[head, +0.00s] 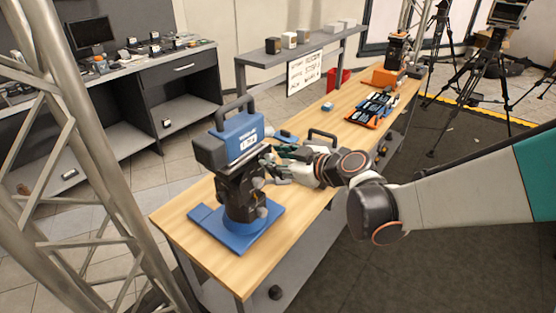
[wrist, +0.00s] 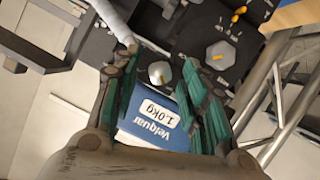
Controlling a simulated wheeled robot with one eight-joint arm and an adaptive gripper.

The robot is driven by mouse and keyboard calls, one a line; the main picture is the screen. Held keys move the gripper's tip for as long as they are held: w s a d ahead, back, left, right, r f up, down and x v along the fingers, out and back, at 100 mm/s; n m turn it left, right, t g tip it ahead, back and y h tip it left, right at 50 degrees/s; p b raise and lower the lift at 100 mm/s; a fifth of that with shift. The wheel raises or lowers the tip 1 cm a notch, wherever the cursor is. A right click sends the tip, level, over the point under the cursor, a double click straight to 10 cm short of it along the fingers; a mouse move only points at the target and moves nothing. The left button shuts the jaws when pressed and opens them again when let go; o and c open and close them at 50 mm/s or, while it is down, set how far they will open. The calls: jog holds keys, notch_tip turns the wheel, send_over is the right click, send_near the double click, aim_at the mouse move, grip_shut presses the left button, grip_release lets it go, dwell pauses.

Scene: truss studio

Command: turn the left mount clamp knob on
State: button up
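A black and blue mount (head: 240,192) stands upright on the wooden bench, on a blue base plate (head: 217,231). A blue box (head: 240,136) with a white label sits at its top and shows between my fingers in the wrist view (wrist: 138,126). Grey knobs are on the mount's right side. In the wrist view one knob (wrist: 159,73) lies between my fingertips and another knob (wrist: 221,54) with an orange mark sits to the right, outside them. Contact with the knob cannot be told.
The wooden bench (head: 305,183) runs back to the right, with a blue and orange tool case (head: 374,107) and an orange device (head: 390,70) farther along. A metal truss (head: 85,150) stands close at the left. A grey shelf (head: 300,50) stands behind the bench.

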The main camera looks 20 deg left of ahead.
grip_shut()
jog(key=shift+m, duration=0.3)
jog(key=shift+w+d+m+g, duration=0.1)
jog(key=shift+w+m+g, duration=0.05)
jog(key=shift+m+g, duration=0.75)
jog(key=shift+w+d+m+g+y, duration=0.15)
jog(key=shift+m+g+y, duration=0.45)
jog(key=shift+m, duration=0.6)
jog(key=m, duration=0.1)
jog(key=m+g+y+b, duration=0.1)
jog(key=m+g, duration=0.1)
jog(key=shift+w+f+m+y, duration=0.15)
jog(key=shift+f+m+y, duration=0.15)
jog(key=shift+m, duration=0.1)
jog(key=m+g+y+b, duration=0.1)
jog(key=m, duration=0.1)
jog(key=m+b, duration=0.1)
jog(key=m, duration=0.1)
jog(key=shift+w+g+y, duration=0.1)
jog(key=shift+g+y, duration=0.3)
